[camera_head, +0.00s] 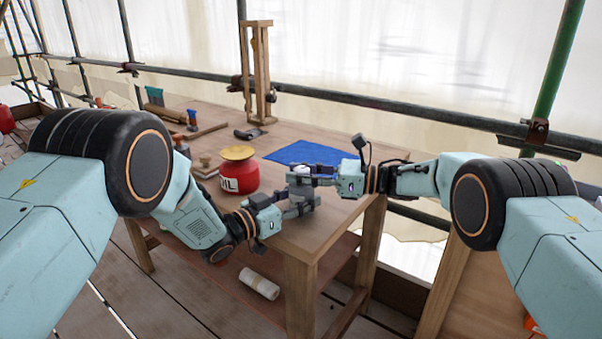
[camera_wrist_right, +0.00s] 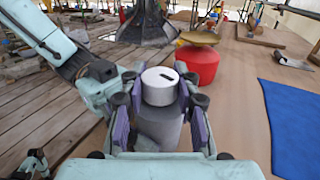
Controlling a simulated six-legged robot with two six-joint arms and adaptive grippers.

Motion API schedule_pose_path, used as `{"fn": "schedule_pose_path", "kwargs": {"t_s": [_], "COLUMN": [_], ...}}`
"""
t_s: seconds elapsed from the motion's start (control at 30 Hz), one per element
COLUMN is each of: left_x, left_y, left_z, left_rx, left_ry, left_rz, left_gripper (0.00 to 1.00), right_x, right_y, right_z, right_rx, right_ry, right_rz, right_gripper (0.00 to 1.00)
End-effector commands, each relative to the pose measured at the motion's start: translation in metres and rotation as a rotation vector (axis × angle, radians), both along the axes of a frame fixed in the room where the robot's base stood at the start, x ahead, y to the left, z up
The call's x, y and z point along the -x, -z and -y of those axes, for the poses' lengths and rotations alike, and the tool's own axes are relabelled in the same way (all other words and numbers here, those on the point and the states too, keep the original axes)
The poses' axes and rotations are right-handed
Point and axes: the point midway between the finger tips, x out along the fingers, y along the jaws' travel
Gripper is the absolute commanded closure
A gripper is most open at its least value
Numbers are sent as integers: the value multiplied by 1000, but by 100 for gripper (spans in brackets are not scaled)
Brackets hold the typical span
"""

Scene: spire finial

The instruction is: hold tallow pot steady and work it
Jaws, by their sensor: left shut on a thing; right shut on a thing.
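The tallow pot is a small grey cylinder (camera_wrist_right: 160,125) with a pale round lid (camera_wrist_right: 160,86) that has a dark slot in its top. It stands upright between my grippers at the table's near right corner. In the head view the pot (camera_head: 302,169) is mostly hidden by fingers. My right gripper (camera_head: 300,181) is shut on it from the right; its purple-padded fingers (camera_wrist_right: 160,128) flank the pot in the wrist view. My left gripper (camera_head: 302,205) is lower and shut on the pot from the left. The exact contact of the left fingers is partly hidden.
A red pot with a yellow top (camera_head: 239,171) stands left of the grippers. A blue cloth (camera_head: 300,152) lies behind them. A wooden stand (camera_head: 258,75) and tools are farther back on the table (camera_head: 310,232). A pale roll (camera_head: 259,284) lies below, on the lower shelf.

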Motion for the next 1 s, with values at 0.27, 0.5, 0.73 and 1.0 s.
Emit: {"fn": "schedule_pose_path", "kwargs": {"t_s": [0.27,0.5,0.73,1.0], "left_x": [0,0,0,0], "left_y": [1,1,0,0], "left_z": [0,-1,-1,-1], "left_rx": [-2,-2,-1,-1], "left_ry": [-1,-2,-2,-2], "left_rz": [-2,-1,-1,-1], "left_gripper": [84,84,84,84], "right_x": [0,0,1,9], "right_y": [-1,0,0,-1], "right_z": [0,0,8,58], "right_rx": [0,0,1,0], "right_ry": [0,0,2,5], "right_rz": [1,1,0,0], "right_gripper": [51,44,44,44]}}
